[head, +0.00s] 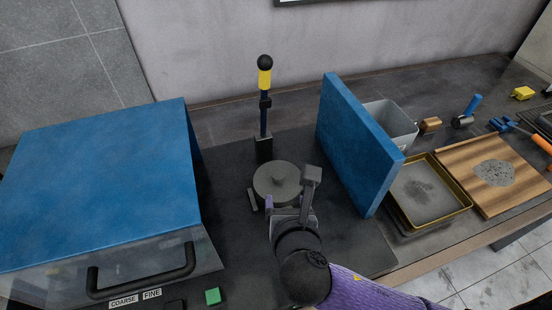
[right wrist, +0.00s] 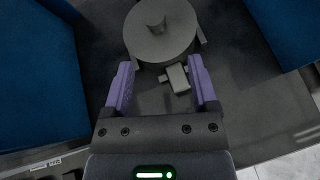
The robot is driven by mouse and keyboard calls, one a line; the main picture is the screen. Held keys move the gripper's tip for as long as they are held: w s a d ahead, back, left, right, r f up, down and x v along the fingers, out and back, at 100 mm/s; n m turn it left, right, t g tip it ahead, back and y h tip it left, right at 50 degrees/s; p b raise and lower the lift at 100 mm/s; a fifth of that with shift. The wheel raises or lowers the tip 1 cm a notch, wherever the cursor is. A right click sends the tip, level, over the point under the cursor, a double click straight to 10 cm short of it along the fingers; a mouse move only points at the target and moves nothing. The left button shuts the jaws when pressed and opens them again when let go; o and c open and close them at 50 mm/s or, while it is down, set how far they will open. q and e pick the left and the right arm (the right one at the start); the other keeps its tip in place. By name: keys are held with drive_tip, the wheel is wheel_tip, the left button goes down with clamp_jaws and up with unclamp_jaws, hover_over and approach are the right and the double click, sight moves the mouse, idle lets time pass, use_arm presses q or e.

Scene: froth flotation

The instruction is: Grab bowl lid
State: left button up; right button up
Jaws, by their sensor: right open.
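The bowl lid (head: 276,180) is a round dark grey disc with a small knob in its middle. It sits on a low holder on the dark mat, and also shows at the top of the right wrist view (right wrist: 160,30). My right gripper (head: 288,205) is just in front of the lid, on its near side. In the right wrist view its two purple fingers (right wrist: 160,75) are spread wide with nothing between them that they touch. The lid lies beyond the fingertips. A small grey block (right wrist: 178,78) shows between and past the fingers. My left gripper is not in view.
A large blue-topped machine (head: 100,180) with a black handle stands left. An upright blue panel (head: 350,140) stands close on the right. A yellow-and-black lever (head: 264,90) rises behind the lid. A gold-rimmed tray (head: 462,207) and wooden board (head: 460,150) lie farther right.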

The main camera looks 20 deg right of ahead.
sight(279, 175)
drive_tip(key=shift+w+n, duration=0.7)
drive_tip(key=shift+w, duration=0.05)
drive_tip(key=b+x, duration=0.1)
drive_tip(key=x, duration=0.3)
drive_tip(key=b+x, duration=0.2)
drive_tip(key=x, duration=0.2)
drive_tip(key=shift+w+a+r, duration=0.1)
drive_tip(key=shift+w, duration=0.3)
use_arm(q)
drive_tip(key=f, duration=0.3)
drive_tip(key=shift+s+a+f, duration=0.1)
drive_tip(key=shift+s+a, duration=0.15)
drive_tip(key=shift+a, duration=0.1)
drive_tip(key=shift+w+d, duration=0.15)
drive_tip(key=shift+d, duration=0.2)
use_arm(e)
clamp_jaws()
